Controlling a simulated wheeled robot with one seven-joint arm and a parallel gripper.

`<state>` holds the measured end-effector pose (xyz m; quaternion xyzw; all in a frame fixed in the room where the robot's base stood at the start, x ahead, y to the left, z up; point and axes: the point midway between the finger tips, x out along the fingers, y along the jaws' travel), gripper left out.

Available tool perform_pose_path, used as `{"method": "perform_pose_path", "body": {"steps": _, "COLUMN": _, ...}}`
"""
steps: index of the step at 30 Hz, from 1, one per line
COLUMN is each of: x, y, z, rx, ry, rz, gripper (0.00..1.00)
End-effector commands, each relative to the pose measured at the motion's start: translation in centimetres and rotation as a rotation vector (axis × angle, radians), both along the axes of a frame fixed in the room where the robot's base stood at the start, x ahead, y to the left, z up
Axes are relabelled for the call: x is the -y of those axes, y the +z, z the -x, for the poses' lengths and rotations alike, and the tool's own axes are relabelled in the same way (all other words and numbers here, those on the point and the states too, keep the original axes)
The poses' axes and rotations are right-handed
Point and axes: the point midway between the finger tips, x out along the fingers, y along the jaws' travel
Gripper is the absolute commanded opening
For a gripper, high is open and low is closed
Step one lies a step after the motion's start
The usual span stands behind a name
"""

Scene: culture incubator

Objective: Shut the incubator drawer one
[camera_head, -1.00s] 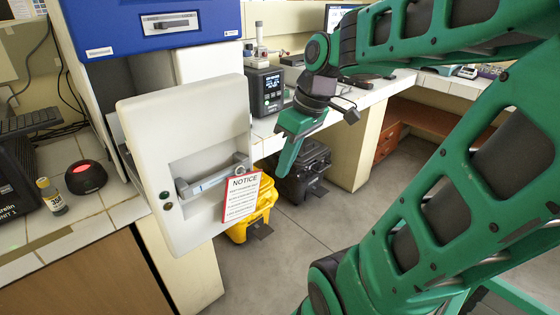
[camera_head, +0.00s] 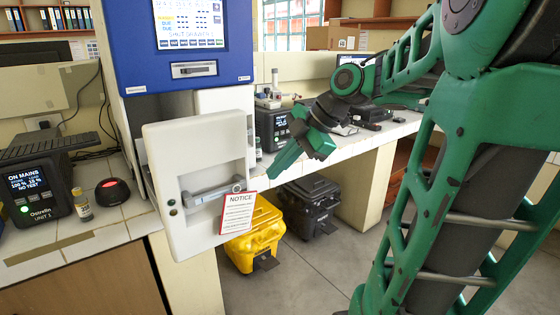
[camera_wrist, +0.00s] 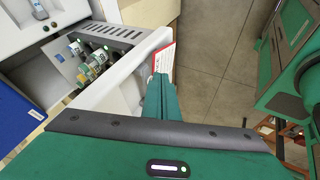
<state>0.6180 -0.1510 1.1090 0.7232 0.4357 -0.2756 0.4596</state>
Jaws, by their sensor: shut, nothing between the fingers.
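The incubator drawer (camera_head: 200,150) is a white front with a grey bar handle (camera_head: 213,192), standing out from the blue and white incubator (camera_head: 178,76). In the wrist view the open drawer (camera_wrist: 129,57) shows a grey perforated inside with several small bottles (camera_wrist: 92,64). My gripper (camera_head: 273,172) is shut and empty, to the right of the drawer front and apart from the handle in the head view. In the wrist view its fingers (camera_wrist: 160,82) lie close beside the drawer front. Whether they touch it I cannot tell.
A red-edged notice card (camera_head: 238,212) hangs at the drawer front's lower right. A yellow bin (camera_head: 253,238) and a black bin (camera_head: 308,205) stand on the floor beneath the bench. A small bottle (camera_head: 83,206) and a red-lit black device (camera_head: 113,190) sit on the left bench. Floor in front is clear.

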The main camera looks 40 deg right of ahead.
Motion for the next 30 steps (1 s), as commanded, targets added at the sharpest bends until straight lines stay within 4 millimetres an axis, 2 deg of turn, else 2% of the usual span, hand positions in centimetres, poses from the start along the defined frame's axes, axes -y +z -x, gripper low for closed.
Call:
{"method": "perform_pose_path", "body": {"steps": 8, "x": -1.7, "y": -4.2, "z": -2.3, "rx": -0.003, "ry": -0.003, "rz": -0.001, "gripper": 0.0}}
{"method": "perform_pose_path", "body": {"steps": 12, "x": -1.6, "y": -4.0, "z": -4.4, "rx": -0.001, "ry": -0.004, "rz": 0.0, "gripper": 0.0}}
{"method": "perform_pose_path", "body": {"steps": 18, "x": -1.6, "y": -3.9, "z": -6.0, "rx": 0.001, "ry": -0.003, "rz": 0.001, "gripper": 0.0}}
{"method": "perform_pose_path", "body": {"steps": 28, "x": -1.7, "y": -3.9, "z": -6.2, "rx": 0.0, "ry": -0.005, "rz": 0.0, "gripper": 0.0}}
{"method": "perform_pose_path", "body": {"steps": 29, "x": -0.6, "y": -4.0, "z": -6.3, "rx": -0.002, "ry": -0.006, "rz": -0.001, "gripper": 0.0}}
{"method": "perform_pose_path", "body": {"steps": 30, "x": -1.1, "y": -3.9, "z": -6.3, "rx": 0.0, "ry": -0.003, "rz": -0.001, "gripper": 0.0}}
